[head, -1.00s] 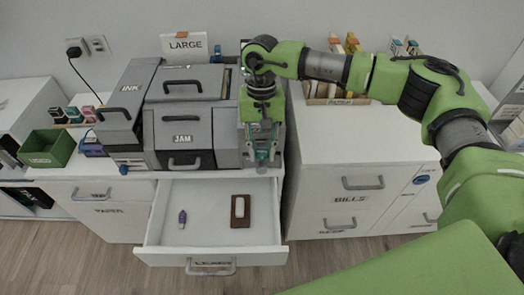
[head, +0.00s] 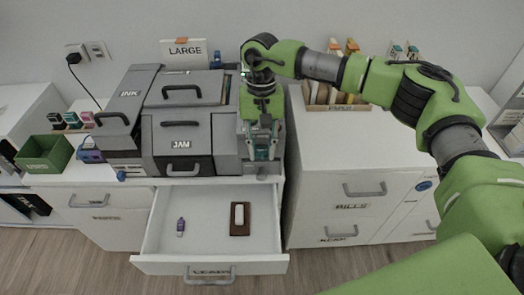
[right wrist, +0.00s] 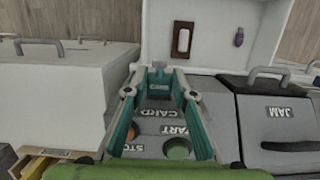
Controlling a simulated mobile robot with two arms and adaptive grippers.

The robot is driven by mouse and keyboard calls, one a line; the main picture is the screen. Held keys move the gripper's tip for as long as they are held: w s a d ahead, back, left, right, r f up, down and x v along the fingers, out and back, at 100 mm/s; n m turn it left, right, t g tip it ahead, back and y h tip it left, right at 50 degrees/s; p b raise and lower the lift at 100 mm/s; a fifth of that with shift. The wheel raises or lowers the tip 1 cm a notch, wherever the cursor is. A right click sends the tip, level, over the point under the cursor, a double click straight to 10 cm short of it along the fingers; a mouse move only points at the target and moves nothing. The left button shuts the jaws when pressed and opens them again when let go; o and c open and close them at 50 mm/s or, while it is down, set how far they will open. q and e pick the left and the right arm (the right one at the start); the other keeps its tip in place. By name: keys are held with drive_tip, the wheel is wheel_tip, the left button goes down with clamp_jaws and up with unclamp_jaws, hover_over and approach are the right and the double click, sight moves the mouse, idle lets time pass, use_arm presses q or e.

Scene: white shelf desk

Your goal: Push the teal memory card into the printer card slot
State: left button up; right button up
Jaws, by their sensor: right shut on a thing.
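My right gripper (head: 262,158) is at the front of the grey printer's right-hand section (head: 247,163), beside the JAM panel. In the right wrist view the teal fingers (right wrist: 167,76) close in on a small teal piece (right wrist: 159,88) with faint lettering, which looks like the memory card; the gripper is shut on it. The printer panel (right wrist: 190,122) below it shows a CARD label, a START label and a green round button. The card slot is hidden by the gripper, so I cannot tell whether the card is in it. My left gripper is not in view.
Below the printer an open white drawer (head: 161,244) holds a purple stick (head: 181,227) and a brown block with a white inset (head: 248,221). A white cabinet (head: 330,155) stands close on the right. A green bin (head: 45,153) is at the left.

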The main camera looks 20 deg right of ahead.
sight(262, 147)
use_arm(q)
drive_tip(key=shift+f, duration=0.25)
use_arm(e)
drive_tip(key=shift+w+f, duration=0.1)
drive_tip(key=shift+w, duration=0.15)
drive_tip(key=o, duration=0.9)
drive_tip(key=shift+d+r, duration=0.1)
drive_tip(key=shift+r, duration=0.15)
drive_tip(key=r, duration=0.2)
drive_tip(key=w+r, duration=0.1)
drive_tip(key=r, duration=0.4)
drive_tip(key=shift+w+d+r, duration=0.1)
drive_tip(key=shift+w+r, duration=0.05)
drive_tip(key=shift+r, duration=0.15)
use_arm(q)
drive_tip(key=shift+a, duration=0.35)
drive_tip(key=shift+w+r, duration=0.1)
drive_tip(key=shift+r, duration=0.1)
use_arm(e)
drive_tip(key=shift+r, duration=0.1)
